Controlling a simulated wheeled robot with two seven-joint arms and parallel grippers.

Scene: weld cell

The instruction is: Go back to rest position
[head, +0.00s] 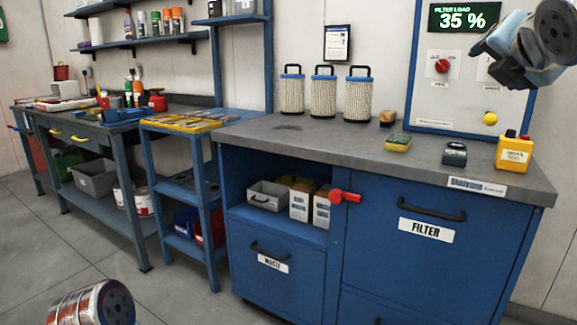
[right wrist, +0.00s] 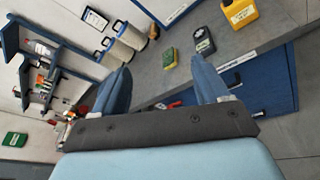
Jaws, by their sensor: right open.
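My right gripper (head: 492,58) is raised at the top right of the head view, in front of the wall panel. In the right wrist view its two blue fingers stand wide apart (right wrist: 164,72), with nothing between them. The gripper is open, empty and clear of the bench. Part of my left arm shows at the bottom left of the head view; my left gripper is out of view.
A grey bench top (head: 330,138) on a blue cabinet carries three filter cartridges (head: 323,95), a sponge (head: 398,143), a dark device (head: 455,154) and a yellow canister (head: 514,152). A control panel (head: 440,100) stands behind. A shelf unit (head: 183,185) and workbench lie left; floor is free in front.

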